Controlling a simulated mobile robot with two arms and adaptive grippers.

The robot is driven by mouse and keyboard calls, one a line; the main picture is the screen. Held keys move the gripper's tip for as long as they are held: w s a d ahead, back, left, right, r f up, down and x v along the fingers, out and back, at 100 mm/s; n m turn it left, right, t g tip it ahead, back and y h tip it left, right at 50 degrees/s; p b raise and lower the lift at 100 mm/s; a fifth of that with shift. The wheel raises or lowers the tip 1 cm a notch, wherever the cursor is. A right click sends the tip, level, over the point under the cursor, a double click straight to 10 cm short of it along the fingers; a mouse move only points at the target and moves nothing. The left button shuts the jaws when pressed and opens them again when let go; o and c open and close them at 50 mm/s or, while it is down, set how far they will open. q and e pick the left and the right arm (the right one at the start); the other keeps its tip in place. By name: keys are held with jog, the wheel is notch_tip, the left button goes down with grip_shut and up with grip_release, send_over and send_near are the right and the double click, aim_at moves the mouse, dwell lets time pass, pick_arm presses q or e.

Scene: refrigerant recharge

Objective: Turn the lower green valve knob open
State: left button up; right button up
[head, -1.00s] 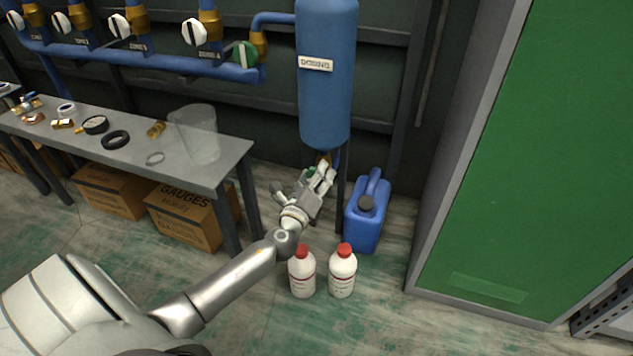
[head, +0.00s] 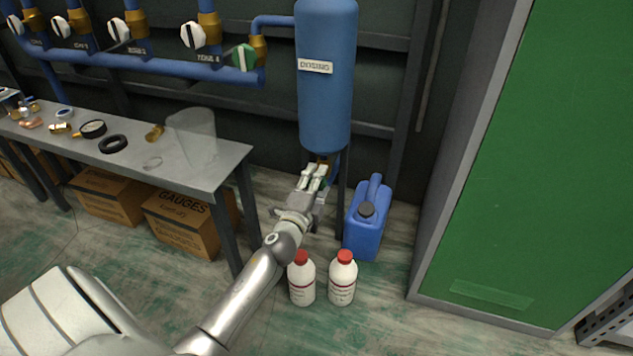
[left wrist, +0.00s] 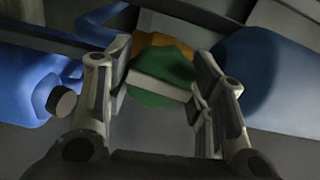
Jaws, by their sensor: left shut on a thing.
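The lower green valve knob (left wrist: 162,78) shows in the left wrist view, in front of a brass valve body. It has a pale bar handle across its face. My left gripper (left wrist: 160,92) is shut on the knob, one finger on each side. In the head view my left gripper (head: 316,176) is at the bottom of the blue dosing tank (head: 326,110) and hides most of the knob. The brass fitting (head: 325,160) shows just above the fingers. My right gripper is not in view.
A blue jerrycan (head: 366,220) stands right of the gripper. Two white bottles with red caps (head: 301,280) (head: 342,280) stand on the floor nearer me. A grey bench (head: 215,170) is at left. An upper green knob (head: 244,58) is on the pipe. A green panel (head: 530,150) is at right.

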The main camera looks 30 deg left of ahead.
pick_arm(q)
jog(key=shift+n, duration=0.7)
jog(key=o, duration=1)
jog(key=shift+o, duration=0.2)
jog(key=v, duration=1.2)
